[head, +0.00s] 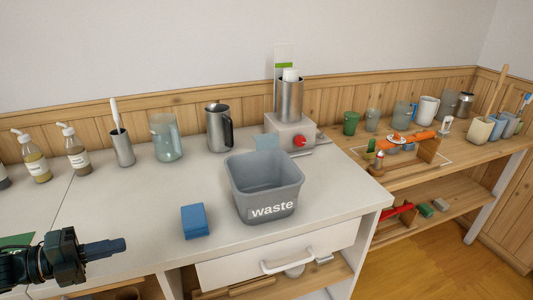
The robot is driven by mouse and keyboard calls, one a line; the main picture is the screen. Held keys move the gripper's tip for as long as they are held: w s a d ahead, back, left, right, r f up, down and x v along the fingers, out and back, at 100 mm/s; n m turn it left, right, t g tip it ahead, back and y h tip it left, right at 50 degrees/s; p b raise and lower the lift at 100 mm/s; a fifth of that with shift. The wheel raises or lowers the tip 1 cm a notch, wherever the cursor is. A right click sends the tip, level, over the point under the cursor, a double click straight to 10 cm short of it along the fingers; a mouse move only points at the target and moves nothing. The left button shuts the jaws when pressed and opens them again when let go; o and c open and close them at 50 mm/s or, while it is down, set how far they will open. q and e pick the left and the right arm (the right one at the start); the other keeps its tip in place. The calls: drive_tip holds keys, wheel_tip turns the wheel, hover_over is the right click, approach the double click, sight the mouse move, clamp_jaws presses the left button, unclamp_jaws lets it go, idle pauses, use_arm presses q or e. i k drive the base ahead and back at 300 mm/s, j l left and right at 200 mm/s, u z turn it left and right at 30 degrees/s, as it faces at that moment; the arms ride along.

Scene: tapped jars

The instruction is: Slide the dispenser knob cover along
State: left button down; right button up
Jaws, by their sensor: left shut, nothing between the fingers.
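The dispenser (290,132) stands at the back right of the white counter. It has a pale box base, a steel cylinder (291,101) with a white top, and a red knob (300,141) on its front. A small pale-blue translucent panel (266,141) shows at the left of the box, apart from the red knob; I cannot tell for sure that it is the knob cover. My left gripper (118,246) is shut and empty over the counter's front left, far from the dispenser. My right gripper is not in view.
A grey waste bin (265,187) stands in front of the dispenser, and a blue block (194,221) lies left of it. A steel jug (218,128), glass pitcher (165,138) and steel cup (122,148) stand behind. The counter's left middle is clear.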

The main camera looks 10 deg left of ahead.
sight(265, 141)
drive_tip(key=i+l, duration=0.3)
drive_tip(key=i, duration=0.25)
drive_tip(key=i+l, duration=0.3)
drive_tip(key=i, duration=0.25)
